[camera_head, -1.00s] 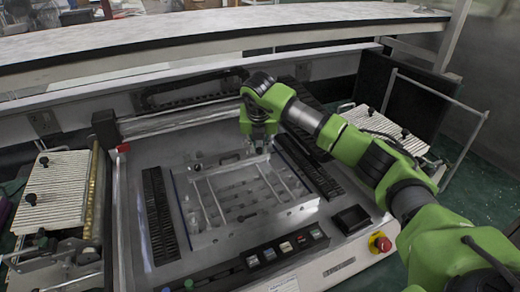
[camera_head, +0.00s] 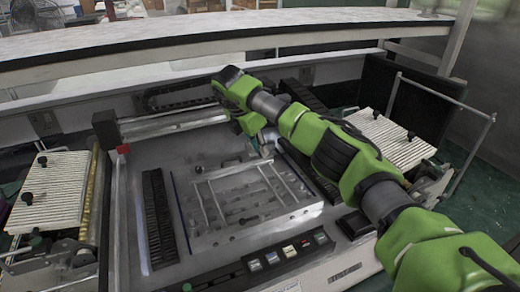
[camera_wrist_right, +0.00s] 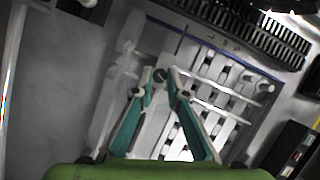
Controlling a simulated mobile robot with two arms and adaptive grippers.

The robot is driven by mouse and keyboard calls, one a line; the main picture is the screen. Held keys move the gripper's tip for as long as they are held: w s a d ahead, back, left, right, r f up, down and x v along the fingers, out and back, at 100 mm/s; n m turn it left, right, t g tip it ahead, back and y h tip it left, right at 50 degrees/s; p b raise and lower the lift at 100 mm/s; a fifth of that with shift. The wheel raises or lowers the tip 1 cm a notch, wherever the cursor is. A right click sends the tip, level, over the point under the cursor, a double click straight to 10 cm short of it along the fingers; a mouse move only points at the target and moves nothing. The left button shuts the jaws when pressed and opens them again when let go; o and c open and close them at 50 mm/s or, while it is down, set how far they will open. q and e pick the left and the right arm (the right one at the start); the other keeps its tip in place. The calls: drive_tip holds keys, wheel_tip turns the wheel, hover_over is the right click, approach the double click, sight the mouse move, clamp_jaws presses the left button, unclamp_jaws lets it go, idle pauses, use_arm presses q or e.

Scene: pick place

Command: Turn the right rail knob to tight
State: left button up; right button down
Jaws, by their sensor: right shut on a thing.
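The fixture with metal rails (camera_head: 205,208) lies on the flat bed of the machine, and its rails and plate also show in the wrist view (camera_wrist_right: 222,92). My right gripper (camera_head: 267,150) is at the far right corner of the fixture, with its hand tilted from upper left to lower right. In the wrist view its two teal fingers (camera_wrist_right: 159,80) converge on a small dark knob (camera_wrist_right: 160,75), which I take as the right rail knob. The knob is mostly hidden by the hand in the head view. The left rail knob (camera_head: 198,169) stands free at the other end of the rail. My left gripper is out of view.
Black slotted strips (camera_head: 158,218) flank the fixture. A button panel (camera_head: 288,251) and a black box (camera_head: 353,222) are along the front. A gantry bar (camera_head: 175,122) runs behind. White ribbed trays (camera_head: 50,190) stand at the sides.

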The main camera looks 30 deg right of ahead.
drive_tip(key=shift+m, duration=0.4)
drive_tip(key=c, duration=2)
unclamp_jaws()
drive_tip(key=v, duration=1.2)
drive_tip(key=shift+w, duration=0.15)
